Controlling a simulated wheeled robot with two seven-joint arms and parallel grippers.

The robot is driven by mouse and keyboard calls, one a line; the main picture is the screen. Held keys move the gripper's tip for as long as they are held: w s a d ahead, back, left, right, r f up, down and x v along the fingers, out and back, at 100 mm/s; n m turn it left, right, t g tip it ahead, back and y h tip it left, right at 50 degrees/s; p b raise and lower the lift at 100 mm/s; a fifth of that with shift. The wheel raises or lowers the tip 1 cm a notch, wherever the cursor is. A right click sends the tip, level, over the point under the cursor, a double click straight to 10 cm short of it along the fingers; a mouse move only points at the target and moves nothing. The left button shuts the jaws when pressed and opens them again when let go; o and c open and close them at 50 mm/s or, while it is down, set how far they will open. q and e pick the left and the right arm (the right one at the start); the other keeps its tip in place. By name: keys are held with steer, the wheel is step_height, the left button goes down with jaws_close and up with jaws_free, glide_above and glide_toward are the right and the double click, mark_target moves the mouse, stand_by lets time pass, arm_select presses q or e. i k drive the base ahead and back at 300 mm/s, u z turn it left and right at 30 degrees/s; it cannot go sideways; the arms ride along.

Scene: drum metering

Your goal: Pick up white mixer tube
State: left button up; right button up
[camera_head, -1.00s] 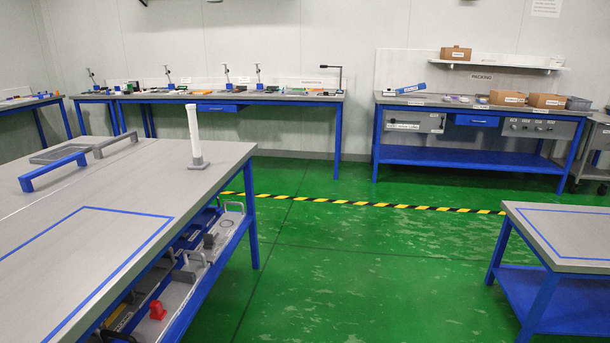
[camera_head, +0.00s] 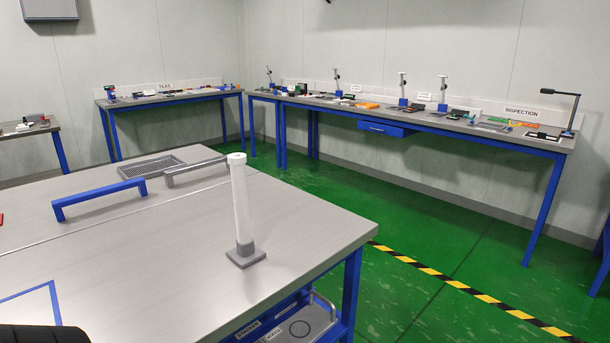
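The white mixer tube (camera_head: 241,205) stands upright on a grey square base (camera_head: 246,256). It is near the right corner of the grey-topped table (camera_head: 170,285) in front of me.
A blue handle-shaped bracket (camera_head: 98,194), a grey one (camera_head: 196,169) and a mesh tray (camera_head: 151,167) lie left of the tube. A shelf below holds a grey case (camera_head: 305,325). Green floor with a striped line (camera_head: 470,290) is open to the right.

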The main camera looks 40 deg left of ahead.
mark_target(238, 161)
steer(key=i, duration=3.85)
steer(key=u, duration=5.35)
